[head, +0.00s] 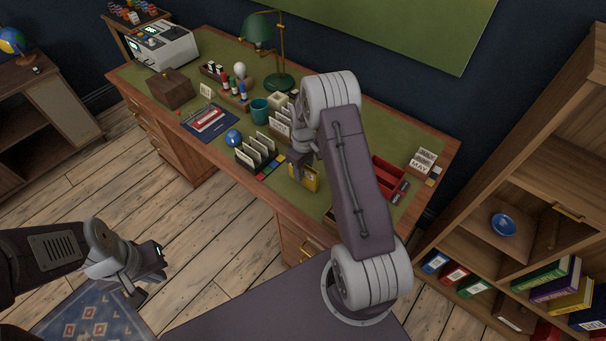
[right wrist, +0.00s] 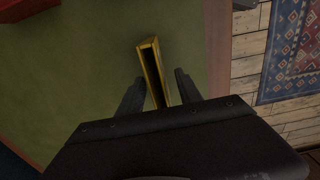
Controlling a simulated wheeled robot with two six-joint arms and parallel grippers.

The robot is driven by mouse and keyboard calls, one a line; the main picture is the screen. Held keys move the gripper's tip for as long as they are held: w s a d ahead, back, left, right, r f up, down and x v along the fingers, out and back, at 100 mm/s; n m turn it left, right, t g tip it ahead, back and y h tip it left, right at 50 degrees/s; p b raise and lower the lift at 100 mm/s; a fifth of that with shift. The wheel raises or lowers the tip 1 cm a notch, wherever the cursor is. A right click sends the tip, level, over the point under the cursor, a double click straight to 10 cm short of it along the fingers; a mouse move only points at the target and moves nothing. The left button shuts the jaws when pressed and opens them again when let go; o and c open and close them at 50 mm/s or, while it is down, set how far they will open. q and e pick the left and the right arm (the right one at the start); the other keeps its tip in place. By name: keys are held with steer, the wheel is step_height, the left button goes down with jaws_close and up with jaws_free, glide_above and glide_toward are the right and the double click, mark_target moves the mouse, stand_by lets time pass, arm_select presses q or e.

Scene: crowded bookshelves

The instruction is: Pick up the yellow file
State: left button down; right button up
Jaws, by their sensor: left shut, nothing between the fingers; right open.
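The yellow file (head: 309,180) stands upright near the front edge of the green-topped desk, partly hidden by my right arm. In the right wrist view the yellow file (right wrist: 153,70) shows as a narrow yellow frame with a dark inside. My right gripper (head: 298,170) is above and at the file. In the right wrist view its two open fingers (right wrist: 158,85) lie on either side of the file's near end, with gaps visible. My left gripper (head: 152,272) is shut and empty, off the desk at lower left, above the floor and rug.
A black rack of cards (head: 256,153) stands left of the file, and a red tray (head: 389,178) to its right. A blue ball (head: 233,137) and a teal cup (head: 260,110) are further left. A bookshelf with binders, one yellow (head: 572,299), stands at right.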

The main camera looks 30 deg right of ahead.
mark_target(303, 175)
step_height(303, 175, down, 3)
steer(key=shift+w+f, duration=0.1)
steer(key=shift+w, duration=0.05)
jaws_close()
step_height(303, 175, up, 10)
stand_by(0.4)
